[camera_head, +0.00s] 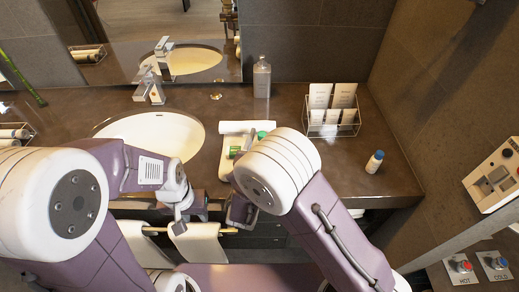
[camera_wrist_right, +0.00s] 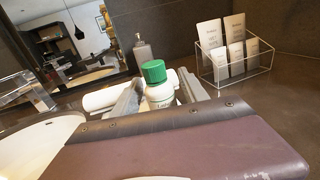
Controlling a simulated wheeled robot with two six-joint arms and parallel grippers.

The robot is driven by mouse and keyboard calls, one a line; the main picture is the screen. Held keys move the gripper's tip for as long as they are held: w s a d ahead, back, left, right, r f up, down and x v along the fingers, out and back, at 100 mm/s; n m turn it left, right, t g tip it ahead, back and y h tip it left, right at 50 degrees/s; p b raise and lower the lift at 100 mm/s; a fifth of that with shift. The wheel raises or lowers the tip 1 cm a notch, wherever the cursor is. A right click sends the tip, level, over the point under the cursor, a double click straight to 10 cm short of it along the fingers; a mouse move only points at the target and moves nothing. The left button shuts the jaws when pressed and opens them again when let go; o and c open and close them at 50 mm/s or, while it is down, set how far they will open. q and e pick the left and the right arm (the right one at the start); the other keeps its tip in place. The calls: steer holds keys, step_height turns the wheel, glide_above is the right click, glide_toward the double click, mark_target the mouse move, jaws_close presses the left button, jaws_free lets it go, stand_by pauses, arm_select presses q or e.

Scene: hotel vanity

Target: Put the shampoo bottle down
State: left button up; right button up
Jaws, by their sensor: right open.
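A white bottle with a green cap (camera_wrist_right: 158,88) stands upright between the two fingers of my right gripper (camera_wrist_right: 162,92) in the right wrist view. The fingers are apart, one on each side of it; I cannot tell whether they touch it. Its label is only partly visible. In the head view its green cap (camera_head: 262,135) shows just above my right arm, which hides most of the bottle and gripper. My left gripper (camera_head: 186,208) hangs in front of the counter edge, away from the bottle; its fingers are not clear.
A rolled white towel (camera_head: 236,127) lies behind the bottle. A grey dispenser (camera_head: 262,78) stands at the back wall. A clear card holder (camera_head: 332,118) and a small blue-capped bottle (camera_head: 374,162) are to the right. The sink (camera_head: 150,132) is left. Counter between holder and blue-capped bottle is clear.

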steer(key=v, duration=1.1)
steer(key=shift+s+b, duration=0.15)
steer(key=shift+b, duration=0.15)
